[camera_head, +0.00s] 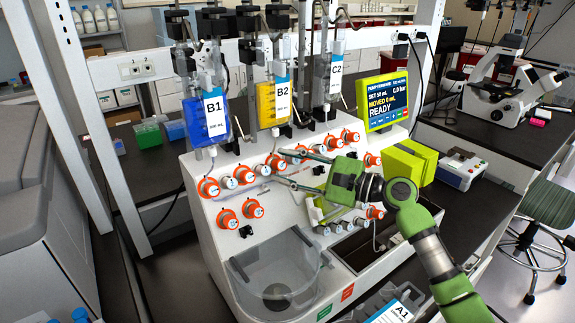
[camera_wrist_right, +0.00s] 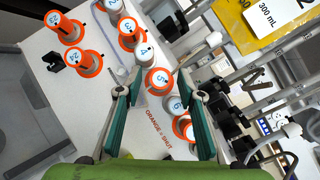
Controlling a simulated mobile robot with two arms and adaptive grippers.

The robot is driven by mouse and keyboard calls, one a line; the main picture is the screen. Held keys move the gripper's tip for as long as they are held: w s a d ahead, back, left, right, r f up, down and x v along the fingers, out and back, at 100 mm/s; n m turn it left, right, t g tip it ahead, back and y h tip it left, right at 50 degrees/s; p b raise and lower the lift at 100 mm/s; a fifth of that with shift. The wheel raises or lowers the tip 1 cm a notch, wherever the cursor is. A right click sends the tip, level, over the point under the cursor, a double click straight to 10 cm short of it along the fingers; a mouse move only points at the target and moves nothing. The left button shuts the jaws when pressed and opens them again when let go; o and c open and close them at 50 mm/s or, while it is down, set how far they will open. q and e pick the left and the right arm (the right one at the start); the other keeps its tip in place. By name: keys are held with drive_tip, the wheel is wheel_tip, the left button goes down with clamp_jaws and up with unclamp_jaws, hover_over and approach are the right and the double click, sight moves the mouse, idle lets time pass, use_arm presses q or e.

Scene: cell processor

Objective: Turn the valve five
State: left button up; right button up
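Valve five (camera_wrist_right: 158,79) is a white knob marked 5 with an orange ring in the right wrist view. It lies ahead between the fingertips of my right gripper (camera_wrist_right: 154,75). In the head view, valve five (camera_head: 275,162) is in the upper row on the white machine's sloped panel. My right gripper (camera_head: 279,166) reaches in from the right, its two long fingers apart, one above and one below the valve. I cannot tell whether they touch it. My left gripper is not in view.
Knobs 4 (camera_wrist_right: 145,53) and 6 (camera_wrist_right: 174,104) sit close on either side. Other orange-ringed knobs line the panel. Bags B1 (camera_head: 205,120) and B2 (camera_head: 272,108) hang above. A screen (camera_head: 382,100) reads READY. A clear round basin (camera_head: 278,275) is below.

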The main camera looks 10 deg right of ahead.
clamp_jaws()
